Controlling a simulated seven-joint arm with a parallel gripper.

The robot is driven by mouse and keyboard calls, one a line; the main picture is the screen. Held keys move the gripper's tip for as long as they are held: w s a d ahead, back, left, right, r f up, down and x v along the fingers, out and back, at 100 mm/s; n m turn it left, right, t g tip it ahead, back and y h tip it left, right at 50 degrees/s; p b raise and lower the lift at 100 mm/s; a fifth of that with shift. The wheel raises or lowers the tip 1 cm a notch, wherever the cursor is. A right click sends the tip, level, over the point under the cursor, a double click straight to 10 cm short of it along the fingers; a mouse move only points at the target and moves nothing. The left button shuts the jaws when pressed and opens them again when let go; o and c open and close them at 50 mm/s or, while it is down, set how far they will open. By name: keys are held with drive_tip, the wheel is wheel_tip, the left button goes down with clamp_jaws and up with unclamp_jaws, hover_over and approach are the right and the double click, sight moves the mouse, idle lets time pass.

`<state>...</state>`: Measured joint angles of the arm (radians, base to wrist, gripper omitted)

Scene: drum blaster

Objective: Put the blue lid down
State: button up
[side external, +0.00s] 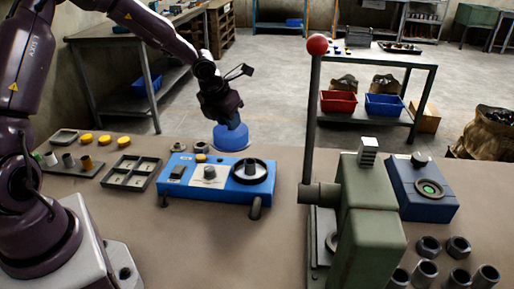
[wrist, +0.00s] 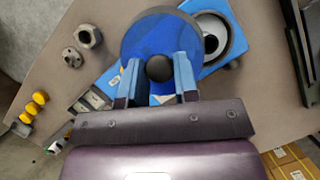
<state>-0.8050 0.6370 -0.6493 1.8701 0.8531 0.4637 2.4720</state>
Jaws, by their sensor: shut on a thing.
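The blue lid (side external: 231,136) is a round blue disc with a black knob, held up at the back edge of the table. My gripper (side external: 229,118) is above it and shut on the knob. In the wrist view, the lid (wrist: 150,42) fills the top middle, and my gripper's two blue fingers (wrist: 158,75) sit on either side of the black knob (wrist: 160,68). The lid partly covers a blue box (wrist: 217,60) there. In the side view, that blue box (side external: 222,181) lies in front of the lid, with a black ring on top.
A grey four-part tray (side external: 131,173) and yellow caps (side external: 104,140) are left of the box. A green lever press (side external: 365,220) with a red-balled lever stands right. Hex nuts (side external: 201,147) lie behind the box. Bare table lies in front.

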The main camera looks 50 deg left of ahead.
drive_tip(key=shift+w+a+f, duration=0.6)
drive_tip(key=shift+w+f, duration=1.3)
drive_tip(key=shift+f, duration=0.15)
drive_tip(key=shift+w+a+f, duration=0.55)
drive_tip(key=shift+w+f, duration=1.4)
drive_tip(key=shift+f, duration=0.05)
drive_tip(key=shift+w+a+f, duration=0.6)
drive_tip(key=shift+w+f, duration=1.3)
drive_tip(key=shift+f, duration=0.15)
drive_tip(key=shift+f, duration=0.15)
drive_tip(key=o, duration=1)
